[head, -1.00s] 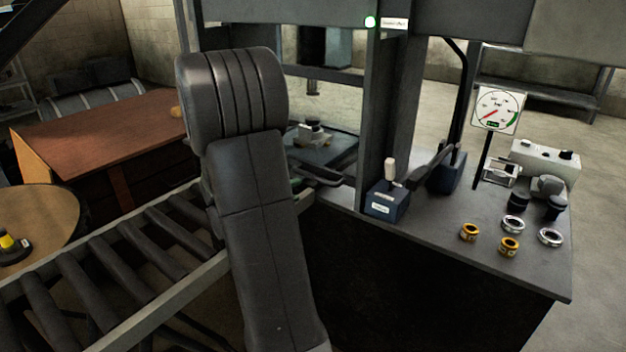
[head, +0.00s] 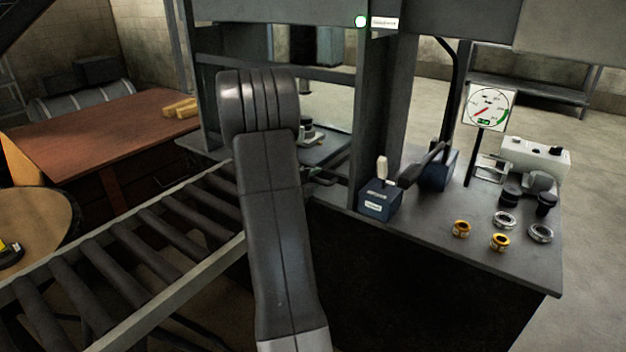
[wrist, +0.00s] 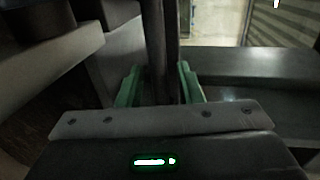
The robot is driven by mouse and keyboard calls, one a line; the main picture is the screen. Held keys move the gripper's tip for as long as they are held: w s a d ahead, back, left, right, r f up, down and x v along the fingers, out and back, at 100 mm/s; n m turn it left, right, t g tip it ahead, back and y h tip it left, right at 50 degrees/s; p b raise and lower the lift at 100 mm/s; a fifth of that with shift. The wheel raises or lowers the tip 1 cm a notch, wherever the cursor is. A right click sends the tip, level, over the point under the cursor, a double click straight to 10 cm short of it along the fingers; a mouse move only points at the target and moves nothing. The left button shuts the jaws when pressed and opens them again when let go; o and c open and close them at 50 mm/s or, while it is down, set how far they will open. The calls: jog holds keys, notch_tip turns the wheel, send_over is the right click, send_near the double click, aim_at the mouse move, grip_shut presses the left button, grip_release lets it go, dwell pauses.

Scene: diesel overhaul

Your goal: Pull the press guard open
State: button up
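In the wrist view the green fingers of my gripper (wrist: 161,88) stand on either side of a dark upright bar (wrist: 158,40), close against it. The gripper looks shut on this bar, which looks like the press guard's handle. In the head view my arm hides the gripper and most of what it holds. The press frame (head: 372,120) stands just right of my arm. I cannot clearly make out the guard's panel or how far open it is.
A roller conveyor (head: 130,245) runs to the press from the left. The press bench (head: 450,240) carries a lever box (head: 380,200), a gauge (head: 488,107), a white control box (head: 537,158) and several rings. A brown table (head: 100,135) stands behind the conveyor.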

grip_shut()
jog(key=p, duration=1.8)
send_near(323, 87)
jog(key=x, duration=0.5)
jog(key=shift+w+d, duration=0.1)
jog(key=shift+w, duration=0.1)
jog(key=shift+b, duration=0.3)
grip_release()
jog(key=shift+s, duration=0.1)
jog(key=b+v, duration=0.2)
jog(key=v, duration=1.1)
jog(key=shift+s+a+b, duration=0.25)
jog(key=shift+s+b, duration=0.05)
jog(key=shift+b, duration=0.05)
